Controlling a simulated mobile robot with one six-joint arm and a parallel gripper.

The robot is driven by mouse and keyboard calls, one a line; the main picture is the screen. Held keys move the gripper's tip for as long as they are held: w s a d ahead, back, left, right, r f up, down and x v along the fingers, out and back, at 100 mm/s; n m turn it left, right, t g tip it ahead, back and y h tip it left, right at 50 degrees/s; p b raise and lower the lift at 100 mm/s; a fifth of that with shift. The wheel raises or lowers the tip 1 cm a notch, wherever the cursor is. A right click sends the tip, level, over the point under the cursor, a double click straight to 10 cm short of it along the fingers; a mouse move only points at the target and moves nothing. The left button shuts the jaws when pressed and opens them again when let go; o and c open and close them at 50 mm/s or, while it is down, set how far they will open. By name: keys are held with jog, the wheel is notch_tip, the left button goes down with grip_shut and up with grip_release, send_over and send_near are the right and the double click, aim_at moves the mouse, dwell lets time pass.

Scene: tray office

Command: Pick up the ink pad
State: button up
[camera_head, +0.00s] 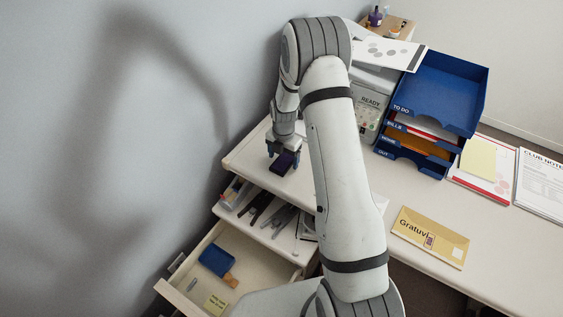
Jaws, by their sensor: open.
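My gripper (283,151) is open and points down right at this block. The fingers are at its far end; I cannot tell whether they touch it. A flat blue rectangular object (216,261) lies in the open lower drawer, and its kind is unclear. A small orange-brown piece (231,280) lies against it.
The upper open drawer (247,232) holds pens and dark tools. A grey machine (367,112) and blue stacked trays (440,90) stand behind my arm. A tan envelope (430,236) lies on the right; the desk around it is clear. The wall is close on the left.

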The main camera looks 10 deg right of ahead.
jog(key=shift+f, duration=0.45)
jog(key=c, duration=1.1)
